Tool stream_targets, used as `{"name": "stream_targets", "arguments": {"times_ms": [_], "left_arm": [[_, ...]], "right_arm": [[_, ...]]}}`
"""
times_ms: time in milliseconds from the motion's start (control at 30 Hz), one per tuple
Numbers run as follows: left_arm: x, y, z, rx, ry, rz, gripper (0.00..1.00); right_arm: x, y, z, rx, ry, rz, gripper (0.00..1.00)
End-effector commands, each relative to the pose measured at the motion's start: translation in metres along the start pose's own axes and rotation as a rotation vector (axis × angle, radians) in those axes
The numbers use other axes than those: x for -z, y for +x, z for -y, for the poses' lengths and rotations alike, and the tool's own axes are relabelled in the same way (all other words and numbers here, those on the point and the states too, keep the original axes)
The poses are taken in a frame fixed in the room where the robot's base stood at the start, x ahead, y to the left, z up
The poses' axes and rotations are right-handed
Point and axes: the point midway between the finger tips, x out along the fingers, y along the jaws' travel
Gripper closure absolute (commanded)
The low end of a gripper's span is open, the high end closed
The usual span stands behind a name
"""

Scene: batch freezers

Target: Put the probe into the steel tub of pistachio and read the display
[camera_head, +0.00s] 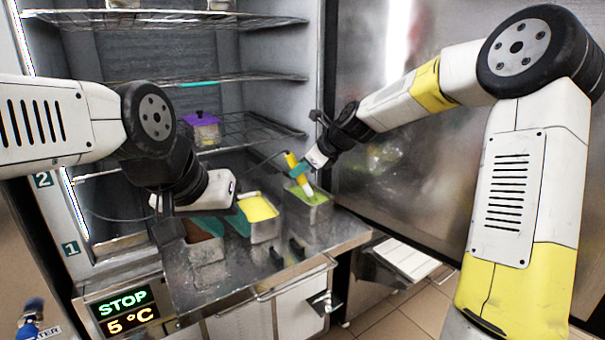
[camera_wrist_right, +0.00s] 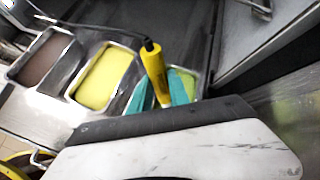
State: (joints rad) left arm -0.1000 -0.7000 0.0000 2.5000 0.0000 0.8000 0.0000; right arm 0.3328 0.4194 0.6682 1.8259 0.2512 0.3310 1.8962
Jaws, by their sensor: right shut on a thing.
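The steel tub of green pistachio (camera_head: 318,214) stands at the right end of the row of tubs on the steel shelf. My right gripper (camera_head: 299,172) is shut on the yellow probe (camera_head: 291,160) above this tub. The probe is tilted, and its pale tip points down at the green; I cannot tell whether it touches. In the right wrist view the probe (camera_wrist_right: 154,62) stands between the teal fingers (camera_wrist_right: 162,92), which partly hide the green tub (camera_wrist_right: 194,76). My left gripper (camera_head: 223,224) has its teal fingers apart near the brown and yellow tubs. A display (camera_head: 125,312) reads "STOP" and "5 °C".
A yellow-filled tub (camera_head: 262,232) and a brown-filled tub (camera_head: 207,250) stand left of the pistachio. Wire racks (camera_head: 245,130) hang in the open cabinet behind, one with a purple-lidded box (camera_head: 203,130). A thin cable runs from the probe. The shelf front (camera_head: 240,290) has bare room.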

Motion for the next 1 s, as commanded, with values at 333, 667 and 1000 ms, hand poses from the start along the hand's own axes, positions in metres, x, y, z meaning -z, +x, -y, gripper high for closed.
{"name": "stream_targets", "arguments": {"times_ms": [333,667,1000], "left_arm": [[0.000,0.000,0.000,0.000,0.000,0.000,0.64],[0.000,0.000,0.000,0.000,0.000,0.000,0.64],[0.000,0.000,0.000,0.000,0.000,0.000,0.64]], "right_arm": [[-0.021,-0.019,0.007,0.001,-0.002,0.001,1.00],[-0.039,-0.037,0.015,0.002,0.000,0.002,1.00],[-0.056,-0.053,0.021,0.001,0.000,0.002,1.00]]}}
